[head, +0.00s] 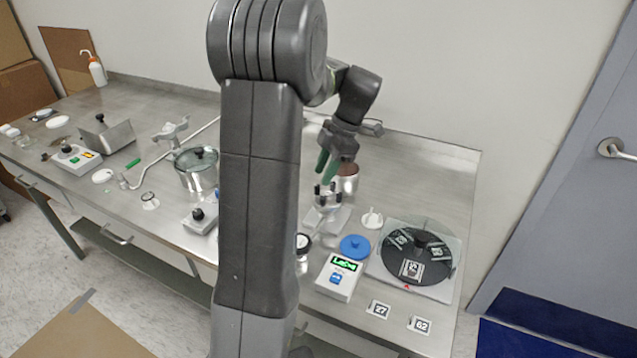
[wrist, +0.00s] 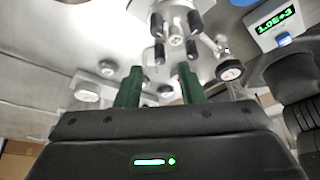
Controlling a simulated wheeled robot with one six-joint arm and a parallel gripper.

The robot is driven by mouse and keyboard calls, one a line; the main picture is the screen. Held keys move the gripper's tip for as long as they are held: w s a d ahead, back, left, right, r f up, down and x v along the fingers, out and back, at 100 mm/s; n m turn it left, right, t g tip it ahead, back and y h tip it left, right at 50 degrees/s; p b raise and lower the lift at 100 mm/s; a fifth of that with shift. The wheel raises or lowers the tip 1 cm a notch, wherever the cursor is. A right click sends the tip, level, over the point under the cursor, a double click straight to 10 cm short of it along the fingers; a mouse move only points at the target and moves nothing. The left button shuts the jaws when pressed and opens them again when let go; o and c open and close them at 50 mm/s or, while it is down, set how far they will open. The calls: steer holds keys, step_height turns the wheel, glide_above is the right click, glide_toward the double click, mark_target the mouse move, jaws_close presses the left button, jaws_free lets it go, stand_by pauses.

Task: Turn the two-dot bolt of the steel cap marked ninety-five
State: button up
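A steel fitting (head: 325,212) with dark upright posts stands on the bench below my gripper in the head view. In the wrist view this round steel cap (wrist: 176,36) carries several dark-tipped bolts around its middle. No number or dots on it are legible in either view. My gripper (head: 326,178) points down above the fitting. In the wrist view its two green fingers (wrist: 156,76) are apart with nothing between them, just short of the near bolts in the picture. I cannot tell the remaining height. My arm hides part of the bench.
A gauge (wrist: 230,70) stands close by the cap at the right. A white display box (head: 341,276), a blue disc (head: 354,246) and a black wheel (head: 424,247) on a pale base lie to the right.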

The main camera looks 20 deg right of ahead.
mark_target(318, 186)
steer(key=shift+x, duration=2.25)
steer(key=shift+c, duration=0.2)
jaws_close()
